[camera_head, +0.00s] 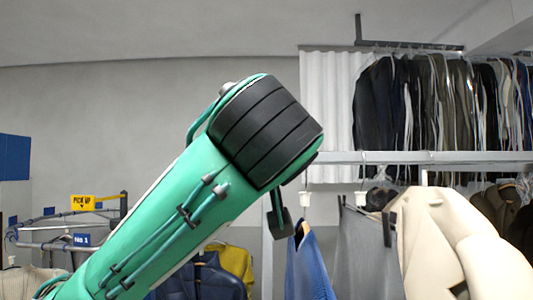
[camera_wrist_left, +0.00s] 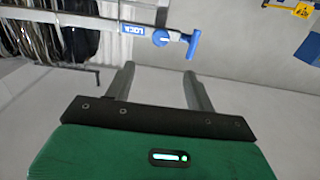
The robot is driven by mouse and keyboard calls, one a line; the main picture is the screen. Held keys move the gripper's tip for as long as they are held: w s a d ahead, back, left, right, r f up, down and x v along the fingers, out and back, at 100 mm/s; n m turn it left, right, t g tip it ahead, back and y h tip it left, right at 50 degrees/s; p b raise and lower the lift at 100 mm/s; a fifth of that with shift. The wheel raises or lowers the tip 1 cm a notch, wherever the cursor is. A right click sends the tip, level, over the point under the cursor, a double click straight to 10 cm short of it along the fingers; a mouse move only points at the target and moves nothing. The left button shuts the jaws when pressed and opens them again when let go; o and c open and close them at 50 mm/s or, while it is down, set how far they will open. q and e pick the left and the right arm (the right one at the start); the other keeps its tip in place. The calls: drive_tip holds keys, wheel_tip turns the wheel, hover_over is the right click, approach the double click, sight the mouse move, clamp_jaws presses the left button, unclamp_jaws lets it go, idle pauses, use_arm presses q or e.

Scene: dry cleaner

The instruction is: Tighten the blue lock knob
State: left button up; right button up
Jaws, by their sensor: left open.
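A blue fitting shows at the top of the left wrist view. It has a "LOCK" label (camera_wrist_left: 132,29), a round blue knob (camera_wrist_left: 159,38) with a pale bar across it, and a T-shaped blue handle (camera_wrist_left: 194,45) at its right end. My left gripper (camera_wrist_left: 158,70) is open and empty. Its two fingers point toward the fitting, and the knob appears just beyond the fingertips, between their lines. I see no contact. In the head view my green arm with its black joint fills the middle, and the blue fitting cannot be made out there. My right gripper is not in view.
Clothes hang on a high rail (camera_head: 440,157) at the right. A cream coat (camera_head: 450,240) and a blue garment (camera_head: 308,268) hang lower. A yellow "PICK UP" sign (camera_head: 97,202) stands on a rack at the left. Plain wall lies behind the fitting in the left wrist view.

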use_arm(q)
drive_tip(key=w+p, duration=0.8)
drive_tip(key=w, duration=0.5)
drive_tip(key=shift+w, duration=0.3)
drive_tip(key=c, duration=0.9)
